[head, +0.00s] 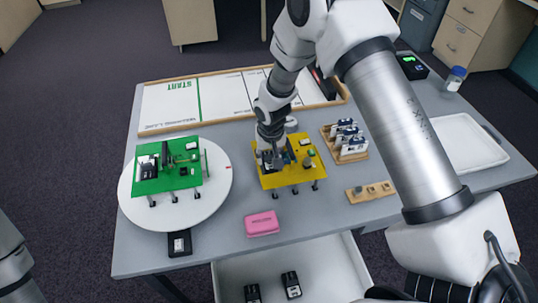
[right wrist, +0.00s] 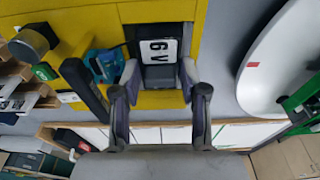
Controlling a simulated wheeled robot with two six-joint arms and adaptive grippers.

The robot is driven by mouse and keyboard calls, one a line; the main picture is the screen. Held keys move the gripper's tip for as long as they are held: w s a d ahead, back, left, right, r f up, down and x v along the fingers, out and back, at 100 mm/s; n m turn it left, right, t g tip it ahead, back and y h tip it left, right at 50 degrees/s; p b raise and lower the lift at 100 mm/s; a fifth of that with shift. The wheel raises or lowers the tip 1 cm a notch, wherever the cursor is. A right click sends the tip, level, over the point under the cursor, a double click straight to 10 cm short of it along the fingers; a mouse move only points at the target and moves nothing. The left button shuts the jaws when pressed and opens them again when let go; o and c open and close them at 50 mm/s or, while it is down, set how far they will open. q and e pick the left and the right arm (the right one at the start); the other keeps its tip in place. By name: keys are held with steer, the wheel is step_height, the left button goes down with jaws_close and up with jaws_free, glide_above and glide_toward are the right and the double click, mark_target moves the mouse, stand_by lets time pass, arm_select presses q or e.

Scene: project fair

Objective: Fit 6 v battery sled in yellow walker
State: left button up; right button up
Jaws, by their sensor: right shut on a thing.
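The yellow walker (head: 296,176) stands on thin legs at the middle of the grey table; its yellow deck (right wrist: 75,15) fills the top left of the right wrist view. My right gripper (head: 271,156) reaches down over the deck's left part. In the right wrist view its two fingers (right wrist: 159,80) are shut on the 6 V battery sled (right wrist: 158,50), a grey block with a white "6 V" label. The sled is at a dark opening in the deck; I cannot tell how deep it sits. My left gripper is out of view.
A green walker (head: 185,172) stands on a white turntable (head: 218,195) at left. A pink block (head: 262,223) lies in front. Wooden racks (head: 343,142) and a white tray (head: 465,143) are at right. A framed START board (head: 225,97) lies behind. An open drawer (head: 325,268) is below.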

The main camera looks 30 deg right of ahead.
steer(key=shift+r, duration=0.1)
steer(key=shift+r+p, duration=0.5)
steer(key=shift+p, duration=0.05)
steer(key=shift+f+b, duration=0.35)
steer(key=shift+f, duration=0.3)
stand_by(1.3)
steer(key=o, duration=1.1)
steer(key=shift+o, duration=0.2)
